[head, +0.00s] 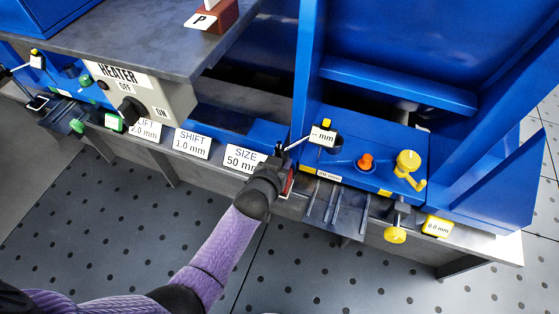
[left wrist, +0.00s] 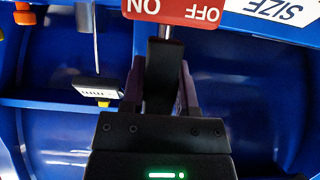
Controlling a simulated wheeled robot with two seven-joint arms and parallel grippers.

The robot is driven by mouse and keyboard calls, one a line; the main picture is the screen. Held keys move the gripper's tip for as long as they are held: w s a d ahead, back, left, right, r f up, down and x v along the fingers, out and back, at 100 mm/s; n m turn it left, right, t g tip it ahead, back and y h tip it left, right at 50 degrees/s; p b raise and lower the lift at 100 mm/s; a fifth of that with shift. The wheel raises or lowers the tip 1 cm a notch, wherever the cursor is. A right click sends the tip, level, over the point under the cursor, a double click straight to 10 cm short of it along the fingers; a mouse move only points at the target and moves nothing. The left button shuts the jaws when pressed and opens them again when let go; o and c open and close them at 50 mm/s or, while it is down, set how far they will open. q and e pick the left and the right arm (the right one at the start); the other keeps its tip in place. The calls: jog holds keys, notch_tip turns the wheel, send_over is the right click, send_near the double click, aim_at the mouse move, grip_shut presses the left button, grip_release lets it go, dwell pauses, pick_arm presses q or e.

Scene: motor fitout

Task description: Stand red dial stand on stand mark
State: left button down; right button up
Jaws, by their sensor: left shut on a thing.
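The red dial stand shows in the head view as a narrow red strip (head: 289,183) beside my left gripper (head: 272,178), at the front edge of the blue machine. In the left wrist view its red face (left wrist: 172,9) reads ON and OFF. A thin rod and a white "mm" readout (head: 322,136) extend from near it; the readout also shows in the left wrist view (left wrist: 97,88). My left gripper (left wrist: 160,85) is shut on a dark part joined to the red face. I cannot tell whether the base touches the bench. I cannot identify the stand mark. My right gripper is out of view.
A HEATER box (head: 140,95) is farther left. An orange knob (head: 365,162) and yellow crank (head: 408,165) lie to the right. A tall blue frame (head: 306,80) rises behind.

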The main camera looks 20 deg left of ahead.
pick_arm(q)
jog(key=shift+r, duration=0.15)
dwell(0.3)
jog(key=shift+f, duration=0.4)
jog(key=shift+c, duration=1.4)
grip_release()
jog(key=shift+f, duration=0.15)
